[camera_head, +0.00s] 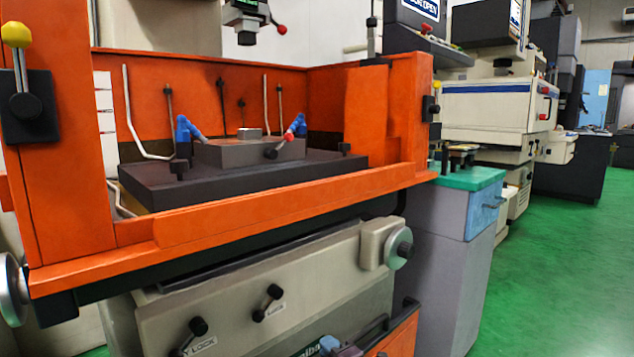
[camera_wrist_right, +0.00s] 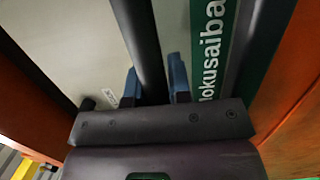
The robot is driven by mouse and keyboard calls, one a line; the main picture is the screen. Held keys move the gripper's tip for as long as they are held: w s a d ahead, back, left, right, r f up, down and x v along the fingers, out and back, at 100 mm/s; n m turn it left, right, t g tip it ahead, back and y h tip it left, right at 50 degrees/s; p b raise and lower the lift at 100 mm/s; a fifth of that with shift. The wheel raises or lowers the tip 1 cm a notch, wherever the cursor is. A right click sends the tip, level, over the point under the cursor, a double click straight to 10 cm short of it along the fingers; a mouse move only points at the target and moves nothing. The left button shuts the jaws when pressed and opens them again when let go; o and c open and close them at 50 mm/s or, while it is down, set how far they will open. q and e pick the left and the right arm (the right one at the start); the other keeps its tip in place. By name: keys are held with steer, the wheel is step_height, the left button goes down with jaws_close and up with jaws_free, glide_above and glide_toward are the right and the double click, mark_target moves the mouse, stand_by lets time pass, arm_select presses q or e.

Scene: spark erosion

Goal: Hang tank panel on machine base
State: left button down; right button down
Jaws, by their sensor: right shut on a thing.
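The machine base (camera_head: 330,262) has a beige front with black lock levers. The orange tank (camera_head: 240,225) stands above it, open at the front, with a low orange sill. An orange piece, seemingly the tank panel (camera_head: 403,338), shows at the bottom of the head view, low in front of the base; most of it is out of frame. My right gripper (camera_head: 330,346) is at the bottom edge beside it. In the right wrist view its blue fingers (camera_wrist_right: 155,85) are closed around a black bar (camera_wrist_right: 138,30), seemingly the panel's handle. My left gripper is not in view.
A dark worktable (camera_head: 240,180) with a clamped grey block (camera_head: 250,150) is inside the tank. A grey cabinet (camera_head: 440,260) with a green top stands at right. Green floor is clear farther right.

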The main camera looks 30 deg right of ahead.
steer(key=shift+w+r, duration=0.45)
steer(key=shift+r, duration=0.1)
steer(key=shift+w+a, duration=0.1)
steer(key=shift+w, duration=0.5)
steer(key=shift+f, duration=2.7)
stand_by(3.0)
steer(key=c, duration=1)
jaws_free()
steer(key=shift+o, duration=1.1)
steer(key=shift+s+a+f, duration=0.1)
steer(key=shift+s+f, duration=0.2)
steer(key=shift+f, duration=0.35)
steer(key=shift+o, duration=1.1)
steer(key=shift+r, duration=0.15)
